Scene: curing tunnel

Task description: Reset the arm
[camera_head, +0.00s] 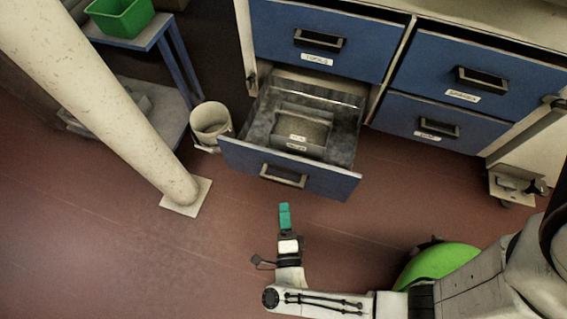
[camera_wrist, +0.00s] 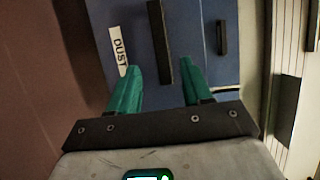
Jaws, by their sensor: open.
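My gripper (camera_head: 285,216) has teal fingers and shows in the head view in front of the open lower-left drawer (camera_head: 240,158), apart from its handle. In the wrist view the two teal fingers of my gripper (camera_wrist: 158,84) stand apart with nothing between them. Beyond them is a blue drawer front with a dark handle (camera_wrist: 160,42) and a label reading "DUST" (camera_wrist: 119,50). My arm reaches in from the lower right of the head view.
The open drawer holds a grey box (camera_head: 301,132). Other blue drawers (camera_head: 440,122) look shut or nearly so. A white post (camera_head: 110,110) stands at left, with a white bucket (camera_head: 210,122) and a blue table (camera_head: 150,38) holding a green bin (camera_head: 121,14). Red floor (camera_head: 130,255) is clear at lower left.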

